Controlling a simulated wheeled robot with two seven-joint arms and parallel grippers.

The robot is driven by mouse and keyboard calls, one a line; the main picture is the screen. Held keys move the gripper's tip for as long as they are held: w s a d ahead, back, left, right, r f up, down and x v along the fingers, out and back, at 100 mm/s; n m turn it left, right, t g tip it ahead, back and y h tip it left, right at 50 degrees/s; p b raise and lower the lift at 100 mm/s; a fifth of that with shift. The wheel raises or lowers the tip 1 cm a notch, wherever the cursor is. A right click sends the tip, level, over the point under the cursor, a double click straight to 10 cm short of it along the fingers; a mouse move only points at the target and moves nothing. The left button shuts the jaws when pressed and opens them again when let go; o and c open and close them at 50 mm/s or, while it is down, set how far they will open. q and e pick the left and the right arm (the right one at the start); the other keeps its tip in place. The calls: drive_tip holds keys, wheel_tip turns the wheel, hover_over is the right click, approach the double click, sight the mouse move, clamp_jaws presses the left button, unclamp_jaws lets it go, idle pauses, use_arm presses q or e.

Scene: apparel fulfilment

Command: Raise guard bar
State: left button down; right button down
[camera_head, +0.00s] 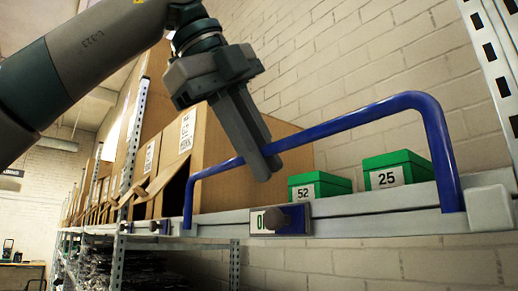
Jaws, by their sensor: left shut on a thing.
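The blue guard bar (345,122) stands up from the front rail of the shelf in the head view. Its right leg meets the rail near a grey block, and its left leg comes down beside the cardboard boxes. My left gripper (264,168) comes in from the upper left and is shut on the bar near its left bend. The fingers cover a short part of the bar. My right gripper is not in view.
Green boxes marked 52 (319,185) and 25 (397,170) sit on the shelf behind the bar. A large open cardboard box (225,150) stands left of them. A brick wall is behind.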

use_arm(q)
drive_tip(key=c, duration=1.8)
unclamp_jaws()
drive_tip(key=shift+w, duration=0.1)
drive_tip(key=shift+o, duration=0.2)
drive_tip(key=p+v, duration=0.2)
drive_tip(key=v, duration=1.5)
drive_tip(key=shift+s+r, duration=0.15)
drive_tip(key=shift+s, duration=0.05)
drive_tip(key=shift+w, duration=0.1)
